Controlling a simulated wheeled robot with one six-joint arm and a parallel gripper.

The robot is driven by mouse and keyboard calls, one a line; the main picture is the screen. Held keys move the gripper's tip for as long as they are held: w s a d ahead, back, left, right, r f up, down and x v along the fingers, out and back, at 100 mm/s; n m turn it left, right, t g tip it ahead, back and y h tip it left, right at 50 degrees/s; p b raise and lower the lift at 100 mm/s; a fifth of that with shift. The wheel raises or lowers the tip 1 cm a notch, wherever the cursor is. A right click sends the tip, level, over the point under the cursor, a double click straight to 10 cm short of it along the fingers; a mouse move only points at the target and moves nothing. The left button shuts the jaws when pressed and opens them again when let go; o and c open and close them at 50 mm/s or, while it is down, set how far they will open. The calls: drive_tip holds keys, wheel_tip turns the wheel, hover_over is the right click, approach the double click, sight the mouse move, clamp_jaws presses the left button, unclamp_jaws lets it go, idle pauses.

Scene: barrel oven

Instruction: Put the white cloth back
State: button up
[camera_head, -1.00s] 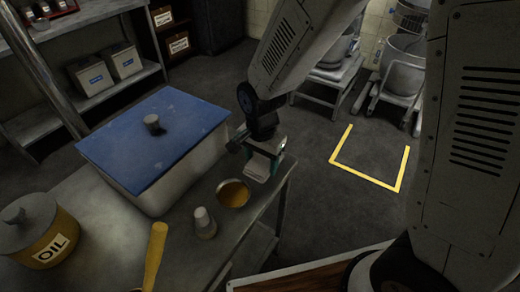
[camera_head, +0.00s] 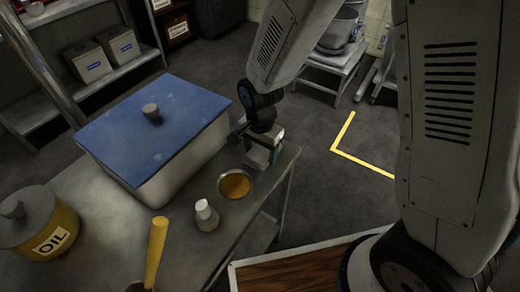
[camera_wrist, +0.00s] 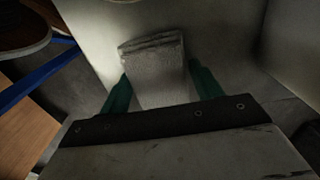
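The white cloth (camera_head: 257,156) shows as a small pale folded block under my gripper, near the right corner of the metal table (camera_head: 205,255). In the wrist view the cloth (camera_wrist: 160,75) is greyish and folded in layers, with its far end beyond the fingertips. My gripper (camera_wrist: 160,78) has a green finger along each side of the cloth, and both appear to touch it. In the head view my gripper (camera_head: 262,147) points down beside the blue-lidded box. Whether the cloth rests on the table or hangs just above it is unclear.
A box with a blue lid (camera_head: 150,130) stands left of my gripper. A bowl of yellow liquid (camera_head: 235,184) and a small white-capped shaker (camera_head: 206,215) stand close in front. An oil pot (camera_head: 40,225) and a yellow handle (camera_head: 155,250) are further left.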

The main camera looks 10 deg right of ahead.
sight(260, 151)
drive_tip(key=shift+o, duration=0.9)
wheel_tip(260, 151, up, 12)
drive_tip(key=shift+r, duration=0.25)
drive_tip(key=s+d+r+n, duration=0.4)
drive_tip(key=s+d+r, duration=0.3)
drive_tip(key=s, duration=0.3)
drive_tip(key=s+d+r+n+t, duration=0.1)
drive_tip(key=s+d+r+n, duration=0.4)
drive_tip(key=s+d+r, duration=0.2)
drive_tip(key=s+d, duration=0.2)
drive_tip(key=s, duration=0.1)
drive_tip(key=shift+d+r, duration=0.15)
drive_tip(key=shift+r, duration=0.05)
